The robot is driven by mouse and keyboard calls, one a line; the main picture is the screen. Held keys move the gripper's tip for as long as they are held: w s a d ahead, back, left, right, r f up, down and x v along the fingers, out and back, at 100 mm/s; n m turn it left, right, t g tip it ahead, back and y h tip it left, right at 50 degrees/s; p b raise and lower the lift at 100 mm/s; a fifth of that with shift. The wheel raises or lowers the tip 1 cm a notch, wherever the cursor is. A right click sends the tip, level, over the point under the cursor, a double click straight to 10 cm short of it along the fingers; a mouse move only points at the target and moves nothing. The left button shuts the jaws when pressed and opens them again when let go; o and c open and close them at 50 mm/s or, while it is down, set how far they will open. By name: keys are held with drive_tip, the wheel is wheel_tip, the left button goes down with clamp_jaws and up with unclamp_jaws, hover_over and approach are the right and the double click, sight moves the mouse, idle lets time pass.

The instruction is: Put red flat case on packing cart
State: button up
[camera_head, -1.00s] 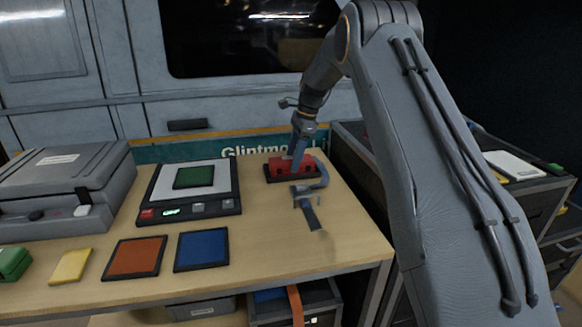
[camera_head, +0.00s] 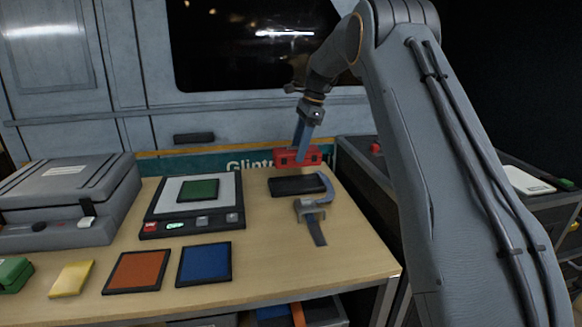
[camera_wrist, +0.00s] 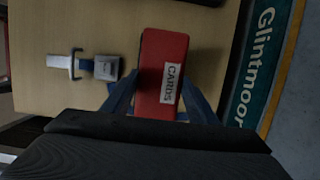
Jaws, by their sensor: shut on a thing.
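My gripper (camera_head: 304,146) is shut on the red flat case (camera_head: 290,159) and holds it above the back right of the table, over a black tray-like base (camera_head: 297,186). In the wrist view the red case (camera_wrist: 163,62) lies between the two blue fingers and bears a white label reading "CARDS". The packing cart cannot be told for sure; a dark cart-like unit (camera_head: 480,178) stands to the right of the table, partly hidden by my arm.
A clamp-like tool (camera_head: 312,209) lies in front of the black base. A scale (camera_head: 163,225) with a green square, an orange tile (camera_head: 137,272), a blue tile (camera_head: 204,264) and a grey case (camera_head: 70,185) fill the left. The table's front right corner is clear.

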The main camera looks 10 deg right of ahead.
drive_tip(key=shift+r, duration=0.65)
drive_tip(key=shift+s+a+r+p, duration=0.1)
drive_tip(key=shift+s+a+p, duration=0.2)
drive_tip(key=shift+p, duration=0.05)
drive_tip(key=s+a+p, duration=0.3)
drive_tip(key=s+p, duration=0.2)
drive_tip(key=s, duration=0.6)
drive_tip(key=s+a+p, duration=0.3)
drive_tip(key=s+p, duration=0.3)
drive_tip(key=s, duration=0.4)
drive_tip(key=s+a+p, duration=0.3)
drive_tip(key=s+p, duration=0.2)
drive_tip(key=s, duration=0.6)
drive_tip(key=shift+d+f+p+x, duration=0.15)
drive_tip(key=shift+d+x, duration=0.25)
drive_tip(key=shift+x, duration=1.25)
drive_tip(key=shift+d+f+p+x, duration=0.1)
drive_tip(key=shift+d+x, duration=0.3)
drive_tip(key=shift+x, duration=1.3)
drive_tip(key=shift+d+f+p+x, duration=0.15)
drive_tip(key=shift+d+x, duration=0.25)
drive_tip(key=shift+x, duration=1.25)
drive_tip(key=o, duration=0.9)
drive_tip(key=shift+f, duration=0.15)
drive_tip(key=o, duration=0.4)
